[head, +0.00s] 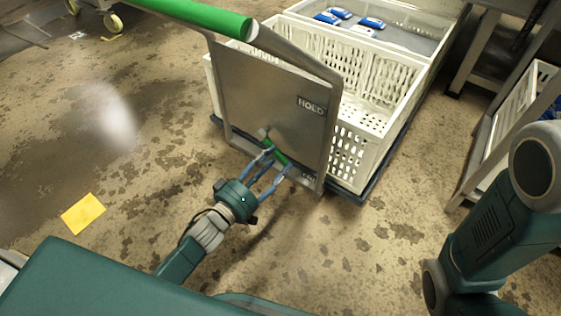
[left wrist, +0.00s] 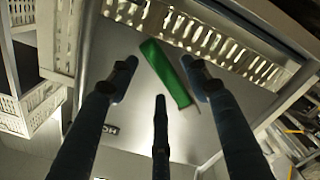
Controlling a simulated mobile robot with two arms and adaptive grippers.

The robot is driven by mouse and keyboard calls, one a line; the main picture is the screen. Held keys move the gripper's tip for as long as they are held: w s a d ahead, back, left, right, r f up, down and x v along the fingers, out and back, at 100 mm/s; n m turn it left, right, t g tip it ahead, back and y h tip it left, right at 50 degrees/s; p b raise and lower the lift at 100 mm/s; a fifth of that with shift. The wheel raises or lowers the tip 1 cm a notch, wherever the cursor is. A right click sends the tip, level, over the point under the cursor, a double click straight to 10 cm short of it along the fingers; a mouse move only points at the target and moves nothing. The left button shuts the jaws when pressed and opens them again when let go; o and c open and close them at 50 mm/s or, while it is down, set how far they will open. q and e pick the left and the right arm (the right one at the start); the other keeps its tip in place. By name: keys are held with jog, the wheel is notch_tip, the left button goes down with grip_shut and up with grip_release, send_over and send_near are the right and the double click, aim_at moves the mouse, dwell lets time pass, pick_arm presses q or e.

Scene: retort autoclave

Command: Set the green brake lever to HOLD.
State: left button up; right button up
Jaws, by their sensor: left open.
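The green brake lever (head: 279,154) is on the grey end panel (head: 262,95) of a cart, low down. It slants down and to the right, toward a small lower label (head: 309,177) too small to read surely. The HOLD label (head: 312,105) is higher on the panel's right side. My left gripper (head: 270,166) is open, its fingers spread around the lever. In the left wrist view the lever (left wrist: 165,72) lies between the fingertips, with no clear contact, and the HOLD label (left wrist: 103,130) appears upside down. My right gripper is out of view.
The cart has a green push handle (head: 190,14) and carries white perforated crates (head: 377,75). Several blue-and-white packs (head: 340,13) lie in the far crate. A grey metal frame (head: 508,120) stands at right. A yellow sheet (head: 83,213) lies on the stained, open floor at left.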

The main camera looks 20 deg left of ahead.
aim_at(279, 157)
pick_arm(q)
jog(key=shift+b+x, duration=0.6)
jog(key=shift+x, duration=1.1)
grip_shut()
